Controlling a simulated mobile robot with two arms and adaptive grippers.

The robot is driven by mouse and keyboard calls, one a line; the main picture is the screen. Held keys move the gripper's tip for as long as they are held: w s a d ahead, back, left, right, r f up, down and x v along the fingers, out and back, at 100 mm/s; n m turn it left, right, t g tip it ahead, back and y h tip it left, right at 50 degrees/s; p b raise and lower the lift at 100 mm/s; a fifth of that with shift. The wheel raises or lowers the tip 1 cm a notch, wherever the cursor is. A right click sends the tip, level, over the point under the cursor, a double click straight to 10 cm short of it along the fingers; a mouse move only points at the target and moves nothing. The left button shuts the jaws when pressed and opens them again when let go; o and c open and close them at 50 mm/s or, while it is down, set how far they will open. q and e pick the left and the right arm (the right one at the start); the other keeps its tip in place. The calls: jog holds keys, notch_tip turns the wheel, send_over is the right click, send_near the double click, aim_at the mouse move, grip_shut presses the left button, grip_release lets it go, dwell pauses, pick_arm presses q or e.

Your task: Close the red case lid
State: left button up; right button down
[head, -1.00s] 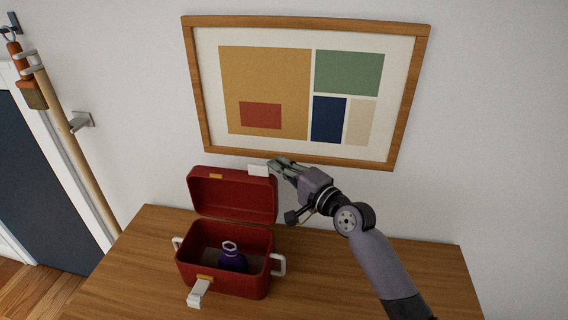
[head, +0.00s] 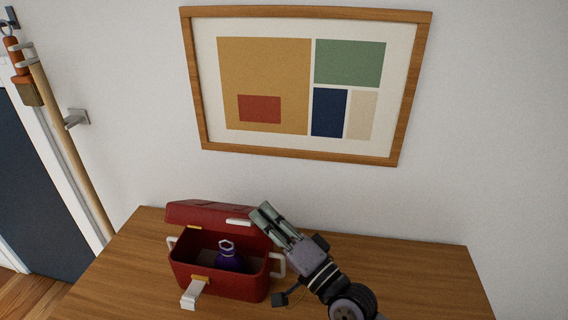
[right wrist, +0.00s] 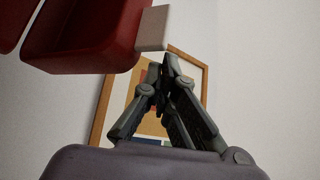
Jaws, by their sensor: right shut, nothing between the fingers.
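The red case (head: 222,279) stands on the wooden desk, with white side handles and a white front latch (head: 194,293) hanging down. Its lid (head: 205,214) is tilted partway down over the back, leaving the front of the case open. A purple item (head: 231,259) with a pale ring on top lies inside. My right gripper (head: 261,212) is shut and empty at the lid's right edge, by the white tab (head: 239,222). In the right wrist view the fingertips (right wrist: 162,70) are just below the tab (right wrist: 153,28); contact is unclear. My left gripper is out of view.
The wooden desk (head: 420,275) is clear to the right of the case. A framed picture (head: 300,150) hangs on the wall behind.

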jog(key=s+a+f+b, duration=0.1)
jog(key=s+f+b, duration=0.3)
jog(key=f, duration=0.6)
jog(key=shift+s+a+f+b, duration=0.15)
jog(key=shift+s+f+b, duration=0.15)
jog(key=shift+s, duration=0.9)
jog(key=shift+r, duration=0.1)
jog(key=v, duration=1.2)
jog(key=shift+s, duration=0.15)
